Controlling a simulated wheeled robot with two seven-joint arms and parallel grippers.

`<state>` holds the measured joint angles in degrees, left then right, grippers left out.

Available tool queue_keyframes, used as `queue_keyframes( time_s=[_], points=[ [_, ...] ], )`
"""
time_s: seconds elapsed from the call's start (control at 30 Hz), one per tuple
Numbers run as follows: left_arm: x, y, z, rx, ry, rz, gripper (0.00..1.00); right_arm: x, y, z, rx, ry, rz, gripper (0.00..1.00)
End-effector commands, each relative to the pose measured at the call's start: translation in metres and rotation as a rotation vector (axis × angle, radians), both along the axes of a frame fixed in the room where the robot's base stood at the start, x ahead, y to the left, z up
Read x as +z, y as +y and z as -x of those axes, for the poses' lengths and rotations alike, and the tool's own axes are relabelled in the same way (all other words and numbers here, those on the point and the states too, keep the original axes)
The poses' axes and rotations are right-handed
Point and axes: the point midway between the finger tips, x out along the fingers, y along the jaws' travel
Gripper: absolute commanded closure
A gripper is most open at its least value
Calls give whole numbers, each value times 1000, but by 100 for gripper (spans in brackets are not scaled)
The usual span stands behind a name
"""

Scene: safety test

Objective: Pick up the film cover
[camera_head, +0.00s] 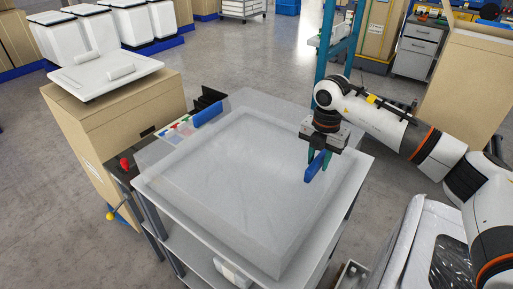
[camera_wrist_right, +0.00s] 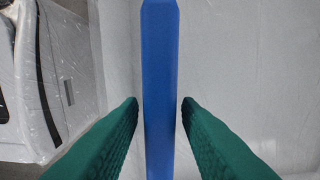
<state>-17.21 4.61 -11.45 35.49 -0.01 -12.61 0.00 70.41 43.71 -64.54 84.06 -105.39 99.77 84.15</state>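The film cover (camera_head: 215,165) is a clear, greyish sheet shaped like a shallow box, lying over the top of a grey table. It has a blue bar (camera_head: 316,168) on its right side and another blue bar (camera_head: 208,113) at its far left. My right gripper (camera_head: 319,160) is over the right blue bar, with its green fingers pointing down. In the wrist view, the blue bar (camera_wrist_right: 160,90) stands between the two fingers, with a narrow gap on each side, so the gripper is open around it. My left gripper is not in view.
A cardboard box (camera_head: 120,120) with a white panel (camera_head: 105,75) on top stands at the left. Small coloured items (camera_head: 180,128) lie at the table's far left edge. A film-wrapped white object (camera_head: 430,235) is at the lower right. A teal post (camera_head: 325,50) rises behind.

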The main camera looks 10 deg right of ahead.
Motion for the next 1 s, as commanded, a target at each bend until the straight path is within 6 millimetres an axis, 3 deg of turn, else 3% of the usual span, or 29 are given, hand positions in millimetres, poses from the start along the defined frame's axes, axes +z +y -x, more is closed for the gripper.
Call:
queue_keyframes(
  time_s=[0.03, 0.17, 0.2, 0.73, 0.87, 1.0],
  points=[
    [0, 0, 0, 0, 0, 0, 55, 0, 0, 0, 0, 0, 0, 78],
    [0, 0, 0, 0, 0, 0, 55, 0, 0, 0, 0, 0, 0, 99],
    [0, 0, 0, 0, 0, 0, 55, 0, 0, 0, 0, 0, 0, 100],
    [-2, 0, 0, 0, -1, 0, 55, 8, 0, -1, 0, -4, -3, 100],
    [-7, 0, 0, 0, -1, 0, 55, 23, 0, -1, -1, -7, -2, 100],
    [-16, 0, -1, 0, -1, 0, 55, 53, 1, -2, -1, -10, -2, 100]
  ],
)
